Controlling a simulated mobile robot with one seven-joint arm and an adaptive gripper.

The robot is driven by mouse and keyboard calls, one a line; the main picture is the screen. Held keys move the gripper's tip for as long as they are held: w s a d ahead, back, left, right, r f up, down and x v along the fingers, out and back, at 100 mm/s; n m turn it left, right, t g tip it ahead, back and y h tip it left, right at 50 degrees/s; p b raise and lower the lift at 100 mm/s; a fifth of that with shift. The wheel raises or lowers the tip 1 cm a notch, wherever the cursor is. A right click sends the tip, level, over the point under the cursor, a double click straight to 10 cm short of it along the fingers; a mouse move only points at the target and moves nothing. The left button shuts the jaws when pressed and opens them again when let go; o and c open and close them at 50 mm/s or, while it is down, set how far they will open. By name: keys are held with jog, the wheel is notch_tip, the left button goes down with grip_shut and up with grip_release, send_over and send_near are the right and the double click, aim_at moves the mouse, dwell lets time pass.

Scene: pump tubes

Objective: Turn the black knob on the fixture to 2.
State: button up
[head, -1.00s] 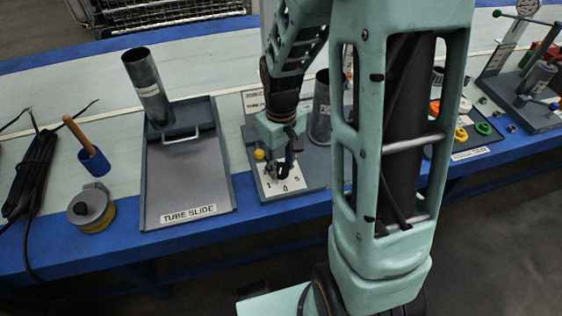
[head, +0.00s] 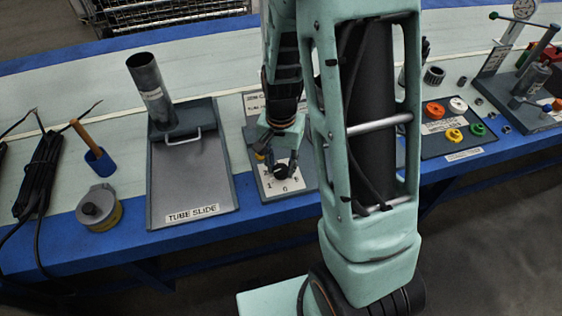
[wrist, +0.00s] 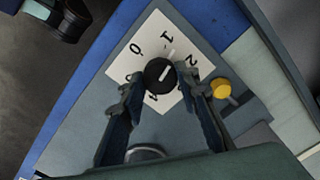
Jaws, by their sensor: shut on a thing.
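The black knob (wrist: 158,74) sits on a white dial plate (wrist: 118,72) with printed numbers. Its white mark points up and right in the wrist view, between the 1 and the 2. My gripper (wrist: 163,82) is shut on the knob, with one finger on each side of it. In the head view the knob (head: 281,170) shows only partly below my gripper (head: 277,160). The dial plate (head: 270,186) is on the grey fixture beside the tube slide.
A yellow ball-ended part (wrist: 221,88) stands close beside one finger. The tube slide (head: 190,180) with its upright tube (head: 150,88) is left of the fixture. A board with coloured rings (head: 452,148) is to the right. My arm hides part of the bench.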

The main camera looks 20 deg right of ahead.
aim_at(281, 169)
jog(key=m+p, duration=0.2)
jog(key=m, duration=0.2)
jog(key=shift+r+m, duration=0.15)
jog(key=shift+m, duration=0.15)
jog(key=shift+m+p, duration=1.3)
jog(key=shift+m, duration=0.5)
jog(key=o, duration=1.2)
jog(key=shift+c, duration=0.2)
notch_tip(281, 169, up, 12)
